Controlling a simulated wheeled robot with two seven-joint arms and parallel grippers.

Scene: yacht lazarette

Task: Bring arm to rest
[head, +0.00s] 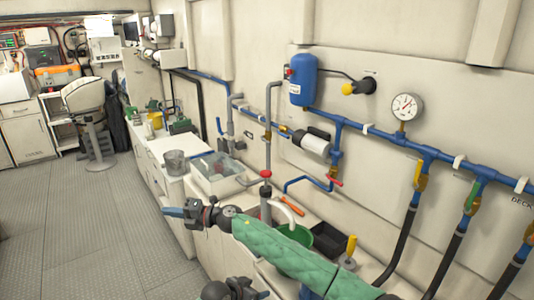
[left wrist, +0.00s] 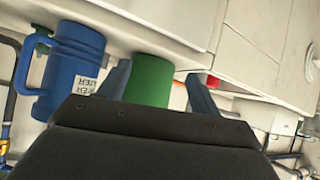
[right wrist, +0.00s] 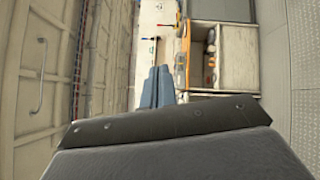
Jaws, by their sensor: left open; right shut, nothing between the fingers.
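My right arm, in a green quilted sleeve (head: 285,250), reaches leftward across the front of the bench in the head view. Its gripper (head: 177,212) is shut and empty above the floor beside the bench. In the right wrist view the right gripper's (right wrist: 157,86) blue-grey fingers lie together with nothing between them. My left gripper (left wrist: 158,84) is open in the left wrist view. A green container (left wrist: 150,80) shows between its fingers, seemingly beyond them; contact cannot be told. In the head view the left gripper is largely cut off at the bottom edge.
A blue jug (left wrist: 72,68) stands left of the left fingers. Pipes and a gauge (head: 406,106) line the wall. The grey floor (head: 90,220) at left is clear.

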